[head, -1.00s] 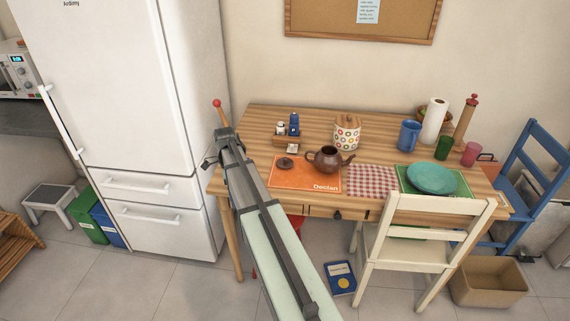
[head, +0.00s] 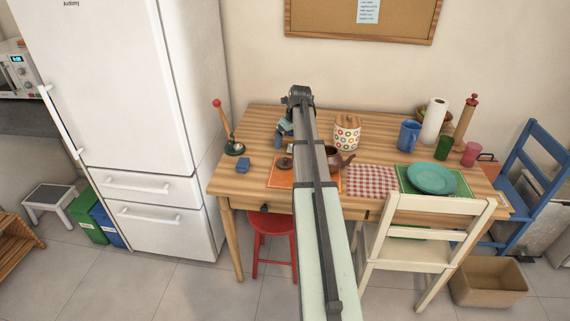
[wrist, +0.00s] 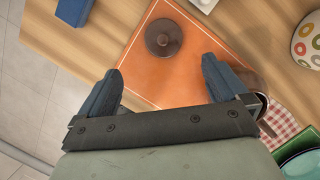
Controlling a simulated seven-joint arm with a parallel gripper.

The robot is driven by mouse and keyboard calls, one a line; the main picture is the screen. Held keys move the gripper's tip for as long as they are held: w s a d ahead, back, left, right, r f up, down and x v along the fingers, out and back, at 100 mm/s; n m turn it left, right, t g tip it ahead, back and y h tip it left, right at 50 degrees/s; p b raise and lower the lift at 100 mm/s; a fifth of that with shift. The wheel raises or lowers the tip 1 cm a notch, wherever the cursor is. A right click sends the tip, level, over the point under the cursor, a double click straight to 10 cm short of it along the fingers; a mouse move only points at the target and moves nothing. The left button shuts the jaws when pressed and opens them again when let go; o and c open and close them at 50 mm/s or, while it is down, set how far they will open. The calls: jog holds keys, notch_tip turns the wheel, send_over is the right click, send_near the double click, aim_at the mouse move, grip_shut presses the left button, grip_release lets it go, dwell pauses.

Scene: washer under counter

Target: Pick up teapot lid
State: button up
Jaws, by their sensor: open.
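The teapot lid (wrist: 163,38) is a round, dark brown disc with a knob. It lies flat on the orange placemat (wrist: 190,80), apart from the teapot. In the head view the lid (head: 285,163) shows just left of my arm. My gripper (wrist: 163,70) is open and empty above the mat. In the wrist view its two blue-grey fingers are spread, with the lid beyond their tips and between their lines. The brown teapot (head: 336,159) stands to the right, partly hidden by my arm. The right finger partly covers it in the wrist view.
A blue block (head: 243,165) lies left of the mat. A patterned jar (head: 347,133), a blue mug (head: 409,135) and a teal plate (head: 432,178) stand to the right. A red-topped stand (head: 234,148) is at the table's left. A white chair (head: 425,215) is in front.

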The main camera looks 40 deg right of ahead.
aim_at(285, 158)
jog(key=x, duration=0.7)
jog(key=shift+d+x, duration=0.15)
jog(key=shift+x, duration=1.2)
jog(key=shift+d+x, duration=0.15)
jog(key=shift+x, duration=1.2)
jog(key=shift+c, duration=0.3)
jog(key=c, duration=0.9)
